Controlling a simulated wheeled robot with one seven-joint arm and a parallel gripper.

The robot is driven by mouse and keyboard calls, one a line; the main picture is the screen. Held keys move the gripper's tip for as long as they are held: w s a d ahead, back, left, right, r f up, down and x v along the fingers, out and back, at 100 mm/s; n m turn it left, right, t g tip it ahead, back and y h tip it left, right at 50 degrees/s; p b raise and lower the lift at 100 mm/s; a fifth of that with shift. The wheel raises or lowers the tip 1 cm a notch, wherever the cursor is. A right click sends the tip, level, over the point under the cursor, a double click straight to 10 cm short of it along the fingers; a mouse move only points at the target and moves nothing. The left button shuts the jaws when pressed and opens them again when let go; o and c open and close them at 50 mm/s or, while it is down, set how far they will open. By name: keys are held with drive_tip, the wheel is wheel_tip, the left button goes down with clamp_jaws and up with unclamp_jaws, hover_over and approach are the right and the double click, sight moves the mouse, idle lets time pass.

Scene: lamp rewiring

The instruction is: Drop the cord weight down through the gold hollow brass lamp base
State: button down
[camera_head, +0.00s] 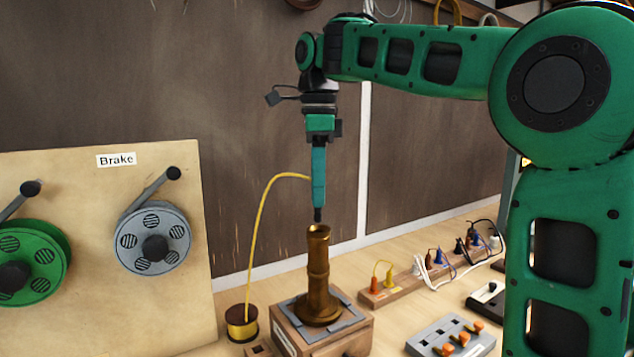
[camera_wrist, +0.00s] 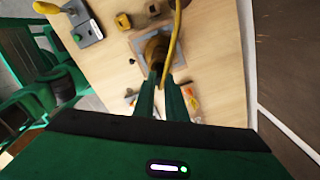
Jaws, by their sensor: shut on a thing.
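The gold hollow brass lamp base (camera_head: 319,280) stands upright on a wooden block, its open top facing up. My gripper (camera_head: 318,207) points straight down just above that opening. It is shut, and a small dark piece, the cord weight (camera_head: 318,215), shows at its tips, over the rim; I cannot tell if it enters the opening. A yellow cord (camera_head: 263,200) rises from a spool and arches to my gripper. In the wrist view the fingers (camera_wrist: 163,82) reach towards the lamp base (camera_wrist: 152,50), with the cord (camera_wrist: 178,35) passing in front of it.
The wooden block (camera_head: 350,343) has a grey clamp plate on top. The yellow cord's spool (camera_head: 242,325) stands to its left. A board marked Brake (camera_head: 95,190) with two reels is further left. A socket strip (camera_head: 405,287) with plugs and a grey switch tray (camera_head: 450,338) lie right.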

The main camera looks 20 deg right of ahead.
drive_tip(key=shift+d+f, duration=0.2)
drive_tip(key=shift+f, duration=1.45)
drive_tip(key=c, duration=1.7)
unclamp_jaws()
drive_tip(key=shift+a, duration=0.1)
drive_tip(key=shift+a+r, duration=0.15)
drive_tip(key=shift+r, duration=0.3)
drive_tip(key=r, duration=0.8)
drive_tip(key=shift+d+r, duration=0.1)
drive_tip(key=shift+d, duration=0.2)
drive_tip(key=shift+s+r, duration=0.1)
drive_tip(key=shift+r, duration=0.75)
